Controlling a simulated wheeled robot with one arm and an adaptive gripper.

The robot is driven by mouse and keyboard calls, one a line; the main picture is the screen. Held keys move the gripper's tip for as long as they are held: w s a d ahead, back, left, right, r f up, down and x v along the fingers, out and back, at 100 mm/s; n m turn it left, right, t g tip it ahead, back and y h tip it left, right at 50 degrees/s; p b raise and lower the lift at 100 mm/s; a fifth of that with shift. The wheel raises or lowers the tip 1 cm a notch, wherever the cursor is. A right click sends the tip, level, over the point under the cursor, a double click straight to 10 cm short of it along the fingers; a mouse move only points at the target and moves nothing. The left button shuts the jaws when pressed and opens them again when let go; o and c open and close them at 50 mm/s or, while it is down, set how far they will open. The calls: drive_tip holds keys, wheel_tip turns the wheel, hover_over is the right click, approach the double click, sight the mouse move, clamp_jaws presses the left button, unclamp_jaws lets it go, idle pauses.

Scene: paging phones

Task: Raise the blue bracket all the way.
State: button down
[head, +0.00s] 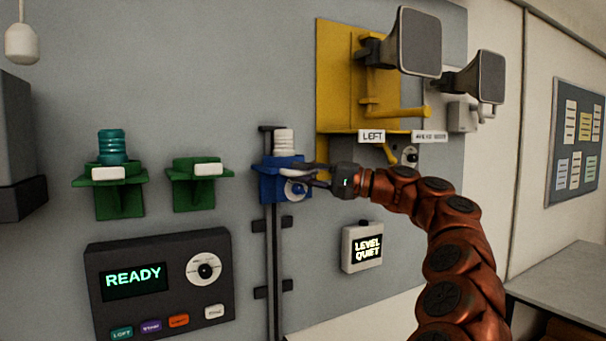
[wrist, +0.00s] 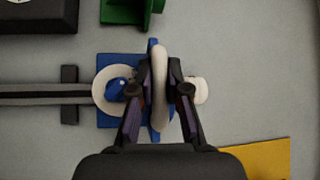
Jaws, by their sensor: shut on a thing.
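The blue bracket (head: 268,187) sits high on a dark vertical rail (head: 273,245). A short piece of rail with a dark crosspiece shows above it. My gripper (head: 312,174) reaches in from the right and is shut on the bracket's pale front grip. In the wrist view the blue bracket (wrist: 106,66) lies behind the fingers, and my gripper (wrist: 161,88) has the pale rounded grip (wrist: 160,75) between its fingers. The exact contact is partly hidden.
Two green brackets (head: 120,203) are fixed to the wall at left, one holding a teal ribbed plug (head: 112,146). A dark panel (head: 160,290) reads READY. A small box (head: 362,247) reads LEVEL QUIET. A yellow plate (head: 335,75) and horn speakers (head: 420,42) are at upper right.

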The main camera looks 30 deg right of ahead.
drive_tip(key=shift+r, duration=0.45)
drive_tip(key=c, duration=1.4)
unclamp_jaws()
drive_tip(key=shift+f, duration=0.1)
drive_tip(key=shift+d+f, duration=0.1)
drive_tip(key=shift+s+d, duration=0.15)
drive_tip(key=shift+s, duration=0.05)
drive_tip(key=v, duration=1.1)
drive_tip(key=shift+s, duration=0.2)
